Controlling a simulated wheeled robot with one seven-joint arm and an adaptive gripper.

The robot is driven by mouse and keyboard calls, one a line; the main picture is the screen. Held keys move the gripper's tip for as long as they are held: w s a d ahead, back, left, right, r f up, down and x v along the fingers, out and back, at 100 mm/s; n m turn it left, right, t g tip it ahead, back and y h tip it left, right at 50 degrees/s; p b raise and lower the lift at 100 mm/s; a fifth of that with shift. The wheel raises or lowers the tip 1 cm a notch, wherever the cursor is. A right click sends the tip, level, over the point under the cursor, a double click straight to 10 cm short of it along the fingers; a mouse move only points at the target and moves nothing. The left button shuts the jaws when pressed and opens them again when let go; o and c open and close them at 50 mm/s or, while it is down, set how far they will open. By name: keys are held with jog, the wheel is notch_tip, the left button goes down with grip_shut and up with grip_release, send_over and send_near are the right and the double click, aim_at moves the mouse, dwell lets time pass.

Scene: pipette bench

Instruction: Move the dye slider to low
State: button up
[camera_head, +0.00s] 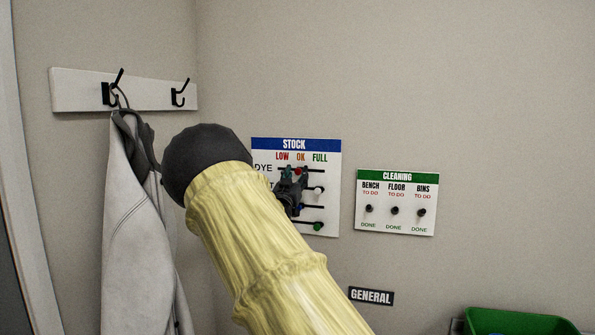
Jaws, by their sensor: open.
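The stock board (332,150) hangs on the wall, with LOW, OK and FULL columns and the DYE label on its top row. A red slider knob (298,171) sits on the top row, under OK. My gripper (291,176) is in front of the board, open, with its fingertips close to the red knob. I cannot tell whether they touch it. My arm and gripper hide the left and lower-left of the board, including other row labels.
A white knob (319,189) and a green knob (318,226) sit at the right of lower rows. A cleaning board (396,228) hangs to the right. A coat (140,230) hangs at left. A green bin (520,322) is at bottom right.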

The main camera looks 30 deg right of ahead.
jog(key=shift+w+d+r, duration=0.25)
jog(key=shift+w+d, duration=0.1)
jog(key=shift+d, duration=0.1)
jog(key=shift+c, duration=0.4)
grip_shut()
